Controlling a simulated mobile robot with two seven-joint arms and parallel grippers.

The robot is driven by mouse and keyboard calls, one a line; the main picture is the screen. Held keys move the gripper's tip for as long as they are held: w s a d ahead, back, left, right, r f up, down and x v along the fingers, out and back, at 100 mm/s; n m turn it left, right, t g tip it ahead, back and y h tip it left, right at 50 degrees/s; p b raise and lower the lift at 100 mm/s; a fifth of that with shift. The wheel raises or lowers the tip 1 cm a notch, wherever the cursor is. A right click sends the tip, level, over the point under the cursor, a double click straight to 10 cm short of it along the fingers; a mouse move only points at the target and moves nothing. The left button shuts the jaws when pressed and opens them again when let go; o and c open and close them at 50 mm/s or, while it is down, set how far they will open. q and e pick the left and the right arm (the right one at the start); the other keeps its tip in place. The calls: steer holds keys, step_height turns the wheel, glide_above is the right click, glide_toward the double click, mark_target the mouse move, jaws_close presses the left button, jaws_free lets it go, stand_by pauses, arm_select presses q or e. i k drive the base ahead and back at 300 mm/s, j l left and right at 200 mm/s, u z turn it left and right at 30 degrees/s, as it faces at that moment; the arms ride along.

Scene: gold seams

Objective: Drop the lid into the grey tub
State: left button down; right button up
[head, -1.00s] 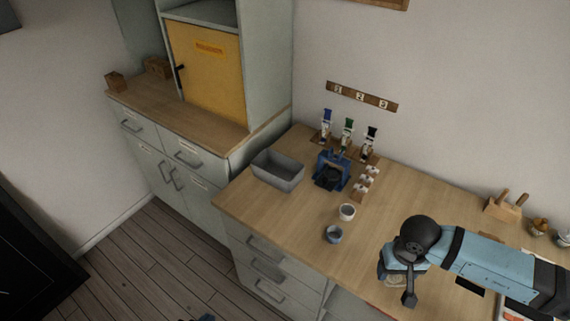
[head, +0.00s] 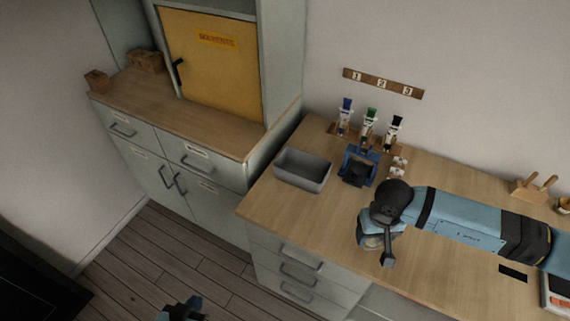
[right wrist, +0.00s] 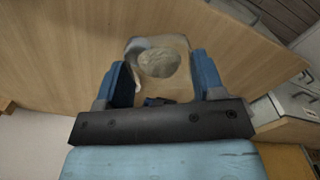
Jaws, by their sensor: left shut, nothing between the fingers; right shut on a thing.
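The grey tub (head: 299,181) is an open rectangular bin on the wooden worktop (head: 285,215), near its left end. My right gripper (head: 377,246) is over the worktop, to the right of and nearer than the tub. In the right wrist view, its blue fingers (right wrist: 166,82) are shut on a pale, partly see-through rounded piece with a beige disc in it, which looks like the lid (right wrist: 158,62). In the head view the lid is mostly hidden under the gripper. My left gripper (head: 183,309) is low over the floor at the bottom edge, shut and empty.
A blue stand (head: 360,168) is close to the tub's right. Three tubes with blue, green and black tops (head: 369,129) stand behind it. A cabinet with a yellow door (head: 212,68) is at the left. The worktop in front of the tub is clear.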

mark_target(308, 176)
steer(key=i+j, duration=0.15)
steer(key=j, duration=0.15)
steer(key=i+j, duration=0.15)
steer(key=j, duration=0.15)
steer(key=i+j, duration=0.1)
steer(key=j, duration=0.2)
steer(key=i+j, duration=0.15)
steer(key=j, duration=0.2)
